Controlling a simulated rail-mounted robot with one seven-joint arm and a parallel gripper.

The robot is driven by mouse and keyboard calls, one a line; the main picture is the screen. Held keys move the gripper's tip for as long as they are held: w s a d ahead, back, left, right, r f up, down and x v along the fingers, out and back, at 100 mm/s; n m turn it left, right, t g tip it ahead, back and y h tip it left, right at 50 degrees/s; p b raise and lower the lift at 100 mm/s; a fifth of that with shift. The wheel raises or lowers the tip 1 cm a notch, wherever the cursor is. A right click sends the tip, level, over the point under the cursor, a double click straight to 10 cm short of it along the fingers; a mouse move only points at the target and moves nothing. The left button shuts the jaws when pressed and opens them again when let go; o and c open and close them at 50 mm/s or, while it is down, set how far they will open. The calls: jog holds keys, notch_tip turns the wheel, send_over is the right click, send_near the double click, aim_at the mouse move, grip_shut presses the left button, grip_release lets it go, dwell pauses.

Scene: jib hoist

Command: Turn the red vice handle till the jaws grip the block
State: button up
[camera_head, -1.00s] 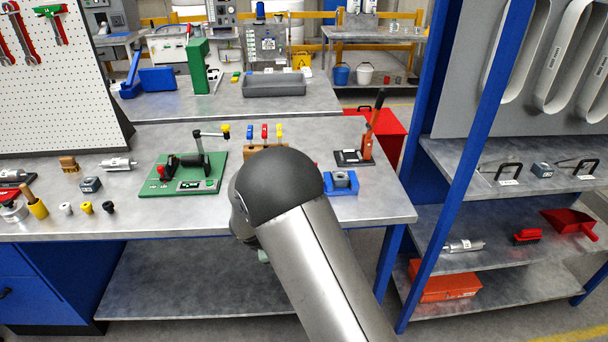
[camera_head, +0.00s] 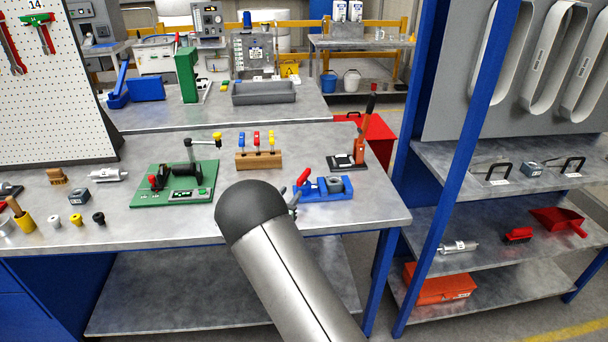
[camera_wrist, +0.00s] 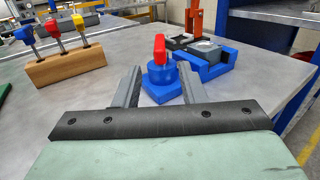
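The blue vice (camera_head: 322,193) stands near the right front of the metal workbench, with its red handle (camera_head: 304,176) at its left end. A grey block (camera_head: 335,184) sits in it; whether the jaws touch the block is unclear. In the wrist view the red handle (camera_wrist: 160,48) stands upright on a round blue hub (camera_wrist: 162,78), and the grey block (camera_wrist: 204,50) is behind it to the right. My gripper (camera_wrist: 160,68) is open, its two fingers on either side of the hub in this view. It looks empty and short of the handle. In the head view my arm hides most of the gripper (camera_head: 293,201).
The bench's right edge is close to the vice.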

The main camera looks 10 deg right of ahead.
aim_at(304, 176)
jog(key=p+x, duration=0.2)
jog(key=x, duration=0.9)
jog(key=shift+w+d, duration=0.15)
grip_shut()
jog(key=shift+f+b, duration=0.15)
jog(key=shift+b, duration=0.15)
